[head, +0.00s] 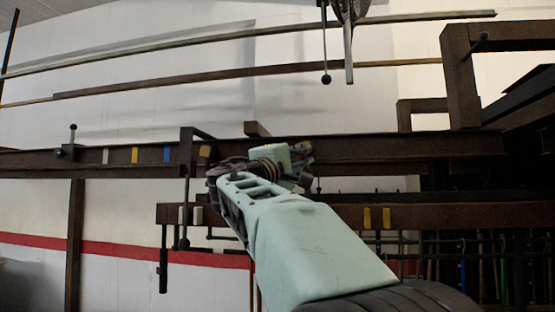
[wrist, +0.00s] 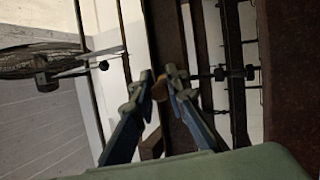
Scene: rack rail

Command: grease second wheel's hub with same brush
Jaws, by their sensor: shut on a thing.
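My gripper (wrist: 161,84) shows in the wrist view with its two fingers closed in on a small tan-brown piece (wrist: 151,143), which looks like part of the brush. Its bristles cannot be made out. In the head view my arm hides most of the gripper in front of the dark rail. A spoked wheel (wrist: 22,65) is at the upper left of the wrist view, apart from the fingers. A wheel (head: 343,9), cut off by the top edge, also shows in the head view. Which wheel is the second one, and any grease on a hub, I cannot tell.
A brown rail (head: 400,147) runs across the head view behind my arm, with a lower beam (head: 450,215) under it. A brown frame (head: 461,75) stands at right. Open wall space lies above the rail at left.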

